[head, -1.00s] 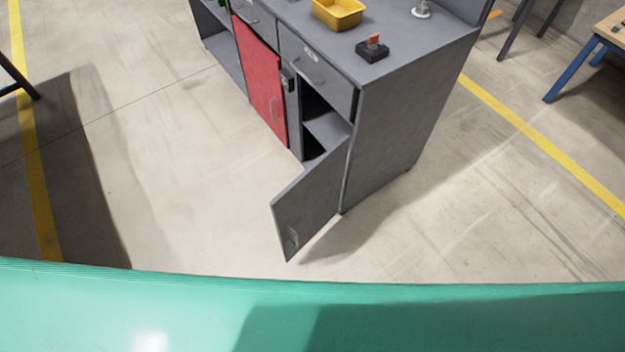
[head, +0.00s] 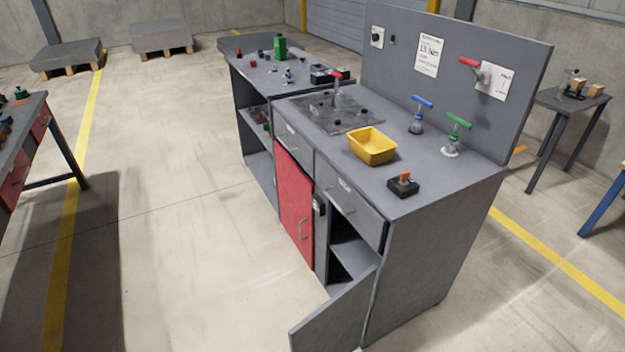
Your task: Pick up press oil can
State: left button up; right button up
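A green can-like container (head: 280,48) stands upright at the back of the far bench section (head: 240,50) in the head view. It looks like the oil can, but it is too small to read any label. Small dark and red items lie around its foot. Neither of my grippers is in view, and nothing is held in sight.
A grey workbench (head: 440,180) carries a yellow bin (head: 372,146), a black block with an orange knob (head: 403,184), and blue (head: 422,103) and green (head: 459,122) handled valves. A grey cabinet door (head: 335,318) hangs open into the floor space. The floor left of the bench is clear.

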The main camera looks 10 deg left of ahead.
aim_at(280, 42)
jog(key=u, duration=0.65)
jog(key=i+j, duration=0.15)
jog(key=j, duration=0.25)
jog(key=i+j+u, duration=0.15)
jog(key=j, duration=0.25)
jog(key=i+j, duration=0.15)
jog(key=j, duration=0.25)
jog(key=i+j+u, duration=0.15)
jog(key=j, duration=0.25)
jog(key=i+j, duration=0.1)
jog(key=i, duration=0.45)
jog(key=i+j+z, duration=0.1)
jog(key=i, duration=0.45)
jog(key=i+j+z, duration=0.1)
jog(key=i, duration=0.45)
jog(key=i+u, duration=0.3)
jog(key=i, duration=1.35)
jog(key=i+z, duration=0.4)
jog(key=i+j+z, duration=0.2)
jog(key=z, duration=0.25)
jog(key=i+j+z, duration=0.6)
jog(key=z, duration=0.25)
